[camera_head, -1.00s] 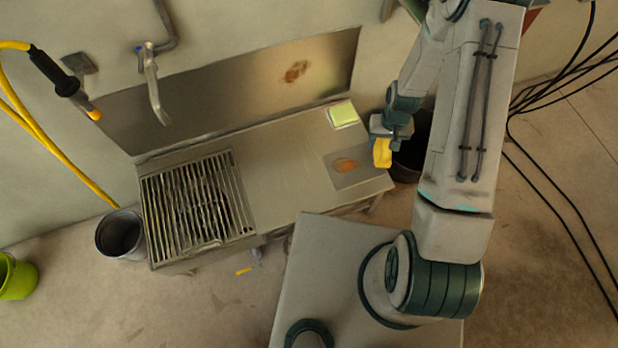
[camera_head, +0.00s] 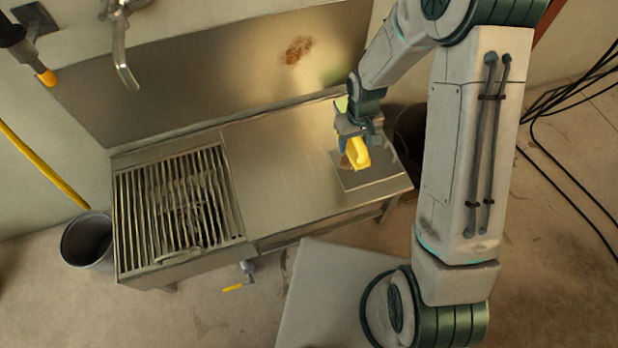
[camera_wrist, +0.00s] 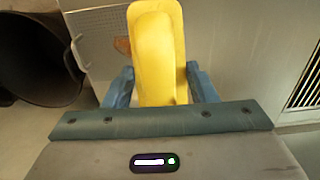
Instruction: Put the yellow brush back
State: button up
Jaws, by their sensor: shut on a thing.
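The yellow brush (camera_head: 357,158) is held in my gripper (camera_head: 352,130) over the right end of the metal bench. In the wrist view the brush (camera_wrist: 158,45) sits between the two blue fingers of my gripper (camera_wrist: 160,88), which touch its sides. Below it lies a grey square plate (camera_head: 380,178) with an orange-brown patch, mostly hidden by the brush in the head view. The plate (camera_wrist: 95,40) also shows in the wrist view, with the patch partly covered by the brush. I cannot tell whether the brush touches the plate.
The metal bench (camera_head: 285,165) has a clear middle and a slatted grate (camera_head: 180,205) at its left. A light green pad (camera_head: 341,103) shows partly behind my gripper. A dark bin (camera_head: 408,125) stands beyond the bench's right end, and a grey bucket (camera_head: 88,243) at its left.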

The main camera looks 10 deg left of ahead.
jog(key=s+a+f+b, duration=0.1)
jog(key=a+f, duration=0.1)
jog(key=a, duration=0.1)
jog(key=s+a+f+b, duration=0.1)
jog(key=s+a+f, duration=0.1)
jog(key=a, duration=0.2)
jog(key=s+a+f+b, duration=0.1)
jog(key=a+f, duration=0.2)
jog(key=shift+s+a, duration=0.15)
jog(key=shift+a, duration=0.15)
jog(key=shift+f+b, duration=1.1)
jog(key=shift+f, duration=0.9)
jog(key=shift+f, duration=0.2)
jog(key=o, duration=1)
jog(key=shift+c, duration=0.2)
jog(key=shift+r, duration=0.1)
